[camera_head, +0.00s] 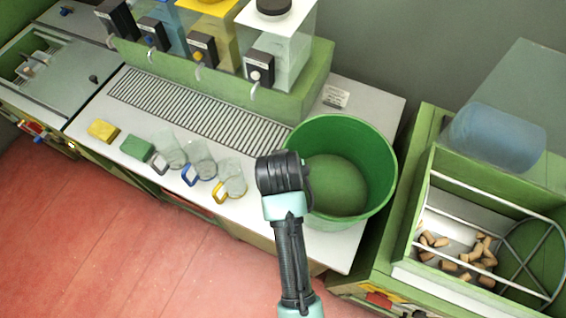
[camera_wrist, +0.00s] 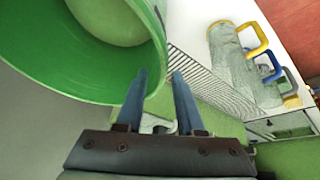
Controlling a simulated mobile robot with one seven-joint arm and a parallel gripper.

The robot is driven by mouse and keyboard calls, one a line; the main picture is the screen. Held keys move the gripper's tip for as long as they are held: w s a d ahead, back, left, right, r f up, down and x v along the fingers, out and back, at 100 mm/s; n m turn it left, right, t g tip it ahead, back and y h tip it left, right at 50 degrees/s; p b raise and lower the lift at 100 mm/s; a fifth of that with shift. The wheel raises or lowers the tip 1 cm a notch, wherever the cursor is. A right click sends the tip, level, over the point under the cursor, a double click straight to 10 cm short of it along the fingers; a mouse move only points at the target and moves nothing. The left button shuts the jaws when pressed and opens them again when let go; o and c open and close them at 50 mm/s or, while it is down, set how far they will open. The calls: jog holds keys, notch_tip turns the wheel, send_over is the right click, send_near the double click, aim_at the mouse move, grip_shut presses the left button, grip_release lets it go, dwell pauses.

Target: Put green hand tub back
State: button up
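The green tub (camera_head: 375,150) stands upright on the right end of the white counter in the head view. Its inside looks empty. In the wrist view the tub (camera_wrist: 60,60) fills the upper left, with its wide rim towards the camera. My gripper (camera_wrist: 159,74) is open, with two blue-grey fingers. The left finger overlaps the tub's wall and the rim edge shows between the fingertips. I cannot tell whether either finger touches it. In the head view my wrist is at the tub's left front side and hides the fingers.
Glass mugs (camera_head: 200,165) with coloured handles, a green sponge (camera_head: 137,147) and a yellow one (camera_head: 103,130) lie left of the tub. Dispensers (camera_head: 280,50) stand behind on a green base (camera_head: 305,100). A green crate (camera_head: 440,170) with corks (camera_head: 470,258) is at right.

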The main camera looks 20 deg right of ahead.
jog(key=v, duration=0.7)
jog(key=shift+r+b, duration=0.35)
jog(key=shift+b, duration=0.05)
jog(key=shift+s+a, duration=0.1)
jog(key=shift+s, duration=0.05)
jog(key=w+a+r+n+t, duration=0.15)
jog(key=w+r+t, duration=0.25)
jog(key=r, duration=0.6)
jog(key=w+a+r+t, duration=0.2)
jog(key=w+r+t, duration=0.25)
jog(key=r, duration=0.55)
jog(key=w+a+r+t, duration=0.1)
jog(key=w+r+t, duration=0.25)
jog(key=r, duration=0.55)
jog(key=s+a+r+t, duration=0.2)
jog(key=s+r+t, duration=0.1)
jog(key=r, duration=0.6)
jog(key=s+a+r+n+t+y, duration=0.1)
jog(key=s+r+t, duration=0.3)
jog(key=r, duration=0.5)
jog(key=s+a+r+n+t+y, duration=0.1)
jog(key=s+a+r+t, duration=0.2)
jog(key=r, duration=0.6)
jog(key=shift+s+a+r+t, duration=0.35)
jog(key=shift+r+t, duration=0.05)
